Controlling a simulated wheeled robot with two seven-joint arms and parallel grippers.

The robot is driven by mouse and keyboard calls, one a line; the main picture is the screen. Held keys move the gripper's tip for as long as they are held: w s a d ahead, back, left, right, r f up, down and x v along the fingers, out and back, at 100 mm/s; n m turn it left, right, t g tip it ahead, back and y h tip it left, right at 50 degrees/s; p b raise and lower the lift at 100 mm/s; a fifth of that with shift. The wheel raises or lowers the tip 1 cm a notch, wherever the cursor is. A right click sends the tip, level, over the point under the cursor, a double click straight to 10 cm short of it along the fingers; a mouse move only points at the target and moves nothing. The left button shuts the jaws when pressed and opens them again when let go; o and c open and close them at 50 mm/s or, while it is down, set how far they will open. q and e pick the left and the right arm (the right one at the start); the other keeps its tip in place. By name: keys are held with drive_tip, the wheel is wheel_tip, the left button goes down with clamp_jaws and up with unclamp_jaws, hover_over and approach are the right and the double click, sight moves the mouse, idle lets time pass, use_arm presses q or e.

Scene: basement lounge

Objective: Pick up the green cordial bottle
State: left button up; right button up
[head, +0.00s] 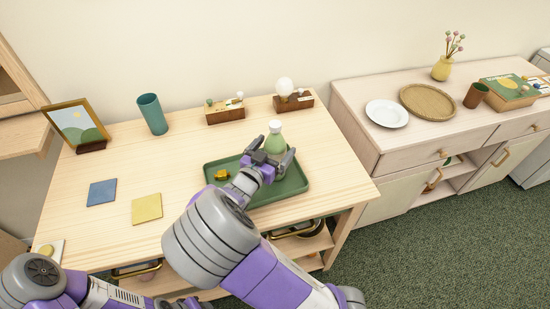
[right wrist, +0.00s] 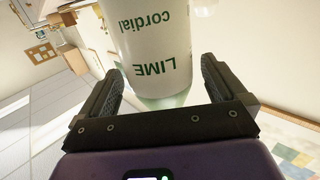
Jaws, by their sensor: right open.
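The green cordial bottle (head: 275,143) stands upright at the back of the dark green tray (head: 294,184) on the wooden table. In the right wrist view its white label (right wrist: 155,55) reads "LIME cordial" upside down. My right gripper (head: 272,157) is open and low at the tray, with its fingers pointing at the bottle. In the right wrist view the bottle lies ahead, between the lines of the two fingers; whether they touch it I cannot tell. My left arm shows at the lower left, its gripper out of sight.
A small yellow object (head: 221,175) sits on the tray's left part. Behind are a teal cup (head: 152,114) and two wooden boxes, one with a round white bulb (head: 284,87). Blue (head: 102,192) and yellow (head: 146,208) squares lie left. A sideboard (head: 372,147) stands right.

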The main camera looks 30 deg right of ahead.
drive_tip(key=shift+w+d, duration=0.3)
drive_tip(key=shift+d, duration=0.2)
drive_tip(key=c, duration=1.6)
